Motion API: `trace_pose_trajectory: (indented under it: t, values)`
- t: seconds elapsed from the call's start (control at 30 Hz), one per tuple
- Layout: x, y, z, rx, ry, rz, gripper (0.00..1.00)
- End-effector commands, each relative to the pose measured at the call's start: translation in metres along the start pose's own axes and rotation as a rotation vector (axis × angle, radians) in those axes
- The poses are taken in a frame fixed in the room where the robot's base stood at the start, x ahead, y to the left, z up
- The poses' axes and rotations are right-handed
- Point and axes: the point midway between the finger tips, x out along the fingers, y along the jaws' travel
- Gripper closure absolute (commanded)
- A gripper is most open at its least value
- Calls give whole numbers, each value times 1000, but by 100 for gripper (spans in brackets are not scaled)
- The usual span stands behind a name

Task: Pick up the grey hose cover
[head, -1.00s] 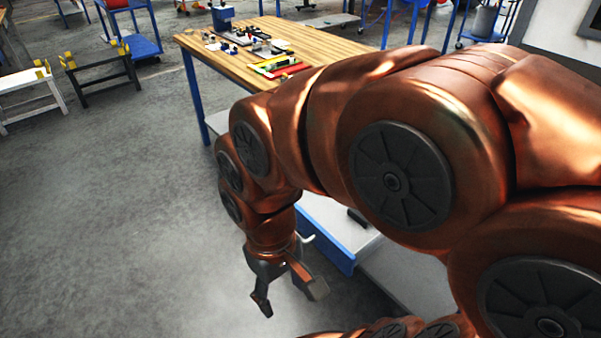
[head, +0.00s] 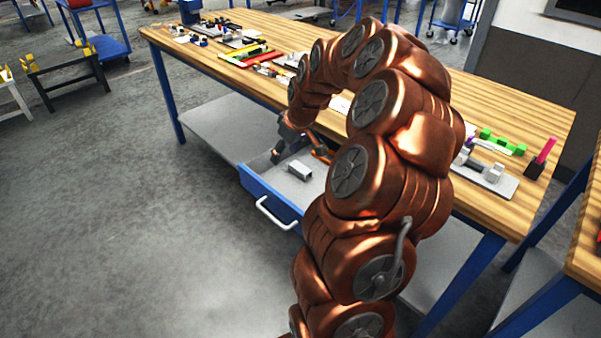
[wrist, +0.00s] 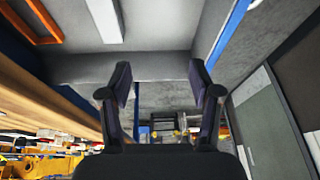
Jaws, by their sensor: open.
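A small grey block-like piece, which looks like the grey hose cover (head: 300,170), lies in the open blue-fronted drawer (head: 268,196) under the workbench. My gripper (head: 299,154) is open and empty, over the back of the drawer, just behind the grey piece in the head view. In the wrist view, the two dark fingers (wrist: 161,90) are spread with nothing between them. A pale grey bar (wrist: 105,20) shows at the top of that view, beyond the fingers; I cannot tell if it is the same piece.
The wooden bench top (head: 215,62) overhangs the drawer and holds several small parts. A grey board with castings (head: 487,178), a green part (head: 502,143) and a pink-topped block (head: 541,158) are at its right. An orange frame (wrist: 35,20) shows in the wrist view.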

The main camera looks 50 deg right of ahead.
Motion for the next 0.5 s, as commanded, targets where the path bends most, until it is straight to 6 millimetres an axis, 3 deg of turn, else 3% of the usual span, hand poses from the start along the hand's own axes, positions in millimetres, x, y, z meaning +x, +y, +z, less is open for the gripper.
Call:
trace_pose_trajectory:
  t: [0.03,0.1,0.2,0.5]
  values:
    - [7,22,5,17,10,17,37]
    - [12,42,10,29,21,34,37]
    - [17,60,15,38,28,49,37]
    - [37,68,17,39,29,55,37]
